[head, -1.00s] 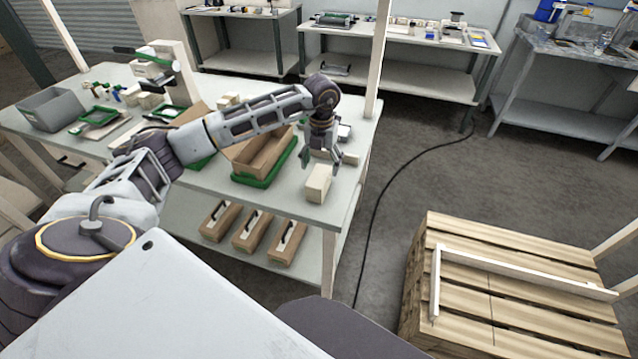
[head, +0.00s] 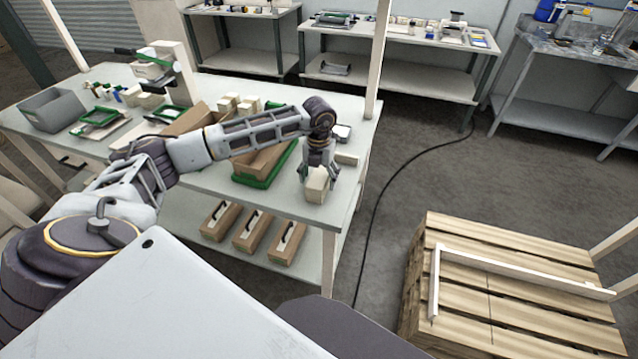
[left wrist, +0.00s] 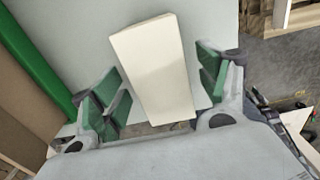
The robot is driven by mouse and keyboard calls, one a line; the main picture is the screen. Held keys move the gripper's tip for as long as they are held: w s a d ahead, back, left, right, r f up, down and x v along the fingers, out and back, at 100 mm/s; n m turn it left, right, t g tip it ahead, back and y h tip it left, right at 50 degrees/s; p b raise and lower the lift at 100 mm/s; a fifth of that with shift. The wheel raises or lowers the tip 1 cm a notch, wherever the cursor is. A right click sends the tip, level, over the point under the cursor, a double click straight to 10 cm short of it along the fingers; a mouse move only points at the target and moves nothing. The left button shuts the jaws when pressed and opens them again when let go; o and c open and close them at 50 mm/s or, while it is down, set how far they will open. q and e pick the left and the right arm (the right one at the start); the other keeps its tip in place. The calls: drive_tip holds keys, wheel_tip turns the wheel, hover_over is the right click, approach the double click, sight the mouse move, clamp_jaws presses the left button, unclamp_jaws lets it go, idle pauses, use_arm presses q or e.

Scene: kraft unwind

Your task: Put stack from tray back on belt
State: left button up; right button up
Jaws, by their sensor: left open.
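A cream block-shaped stack (head: 316,187) stands on the table near its right front corner; it also shows in the left wrist view (left wrist: 152,68). My left gripper (head: 319,177) is over it with its fingers on either side. In the left wrist view the green-padded fingers (left wrist: 160,88) are spread, with a gap between the stack and each pad. A cardboard tray with a green base (head: 262,181) stands just left of the gripper, partly hidden by my arm. I cannot make out a belt for certain. My right gripper is not in view.
Several cream blocks (head: 240,104) stand behind my left forearm, and another cream block (head: 347,159) lies right of the gripper. A pale upright post (head: 377,60) rises at the table's right edge. Cardboard boxes (head: 250,230) sit on the lower shelf. A pallet (head: 500,290) stands at right.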

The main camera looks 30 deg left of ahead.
use_arm(q)
drive_tip(key=shift+f, duration=0.65)
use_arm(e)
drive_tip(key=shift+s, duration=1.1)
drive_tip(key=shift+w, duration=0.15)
use_arm(q)
drive_tip(key=c, duration=1.3)
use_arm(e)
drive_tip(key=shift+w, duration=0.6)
use_arm(q)
drive_tip(key=shift+r, duration=0.1)
